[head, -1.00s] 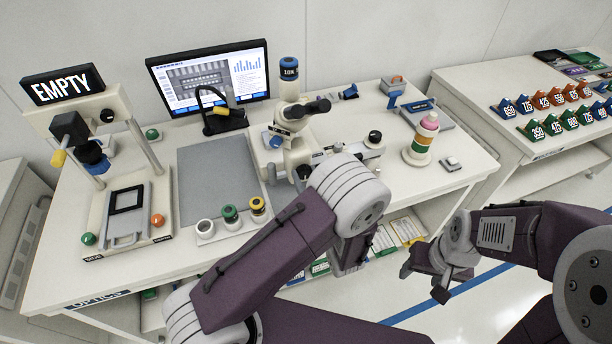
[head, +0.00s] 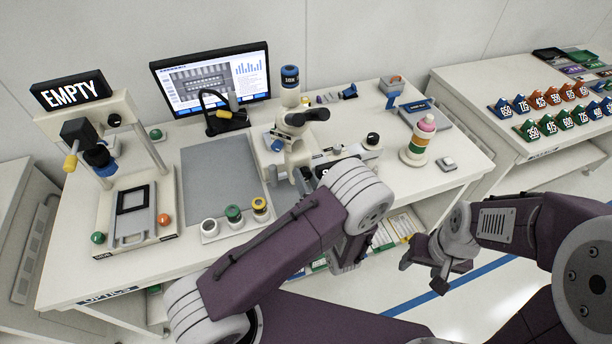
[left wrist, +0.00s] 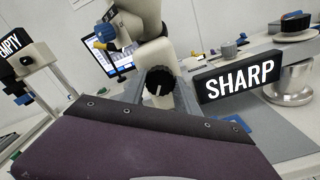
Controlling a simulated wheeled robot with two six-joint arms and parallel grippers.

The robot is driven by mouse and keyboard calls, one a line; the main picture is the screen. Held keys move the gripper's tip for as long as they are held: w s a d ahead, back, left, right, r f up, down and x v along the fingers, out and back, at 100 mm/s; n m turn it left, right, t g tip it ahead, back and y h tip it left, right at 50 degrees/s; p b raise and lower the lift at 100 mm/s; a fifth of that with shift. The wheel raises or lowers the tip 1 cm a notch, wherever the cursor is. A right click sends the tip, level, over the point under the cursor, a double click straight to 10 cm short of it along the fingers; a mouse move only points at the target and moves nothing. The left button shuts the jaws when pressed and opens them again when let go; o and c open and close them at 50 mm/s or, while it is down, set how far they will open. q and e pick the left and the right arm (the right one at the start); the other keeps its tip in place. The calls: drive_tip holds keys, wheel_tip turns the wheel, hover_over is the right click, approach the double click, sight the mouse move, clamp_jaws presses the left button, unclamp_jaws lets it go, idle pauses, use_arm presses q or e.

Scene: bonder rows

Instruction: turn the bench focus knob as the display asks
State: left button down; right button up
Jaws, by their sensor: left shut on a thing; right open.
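The black focus knob (left wrist: 159,82), with a white pointer mark, shows in the left wrist view on the pale microscope stand. A dark display (left wrist: 240,79) beside it reads "SHARP"; in the head view my left arm mostly covers this display (head: 323,171). My left gripper (left wrist: 164,97) is at the knob and shut on it, partly hidden by its own purple housing. My right gripper (head: 438,268) is open and empty, beyond the bench's front right side.
The microscope (head: 291,115) rises behind my left wrist. A monitor (head: 212,78) stands at the back, and a fixture with an "EMPTY" sign (head: 70,91) at left. A grey mat (head: 220,175) is bare.

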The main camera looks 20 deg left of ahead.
idle(0.3)
use_arm(q)
drive_tip(key=c, duration=0.9)
unclamp_jaws()
drive_tip(key=b+v, duration=0.1)
drive_tip(key=v, duration=0.8)
drive_tip(key=shift+b, duration=0.4)
